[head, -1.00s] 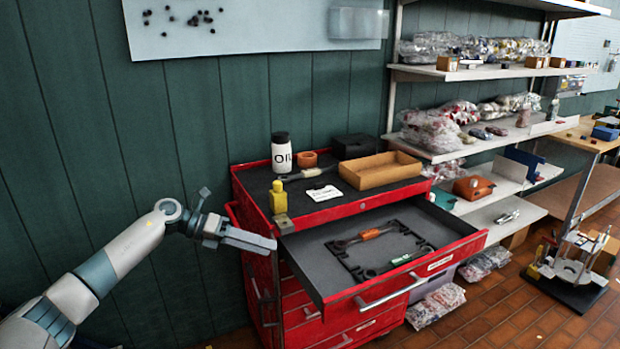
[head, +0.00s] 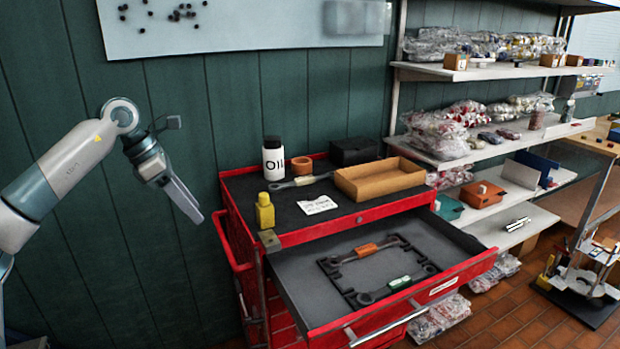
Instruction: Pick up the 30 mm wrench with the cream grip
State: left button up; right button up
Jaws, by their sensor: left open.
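A wrench with a pale cream-looking grip (head: 303,181) lies on the black top of the red tool cart (head: 345,214), behind the white card and left of the cardboard tray. Its size marking cannot be read. Two more wrenches lie in a black holder in the open drawer (head: 300,287): one with an orange grip (head: 368,250), one with a green grip (head: 397,283). My left gripper (head: 190,206) is open and empty, pointing down and right in front of the green wall, left of the cart and apart from it. My right gripper is out of view.
On the cart top stand a white oil bottle (head: 273,160), an orange ring-like cup (head: 302,166), a black box (head: 354,151), a cardboard tray (head: 382,179), a yellow bottle (head: 265,211) and a white card (head: 317,204). Loaded shelves (head: 480,150) stand at the right.

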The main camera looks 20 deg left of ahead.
aim_at(274, 187)
jog(key=i, duration=1.6)
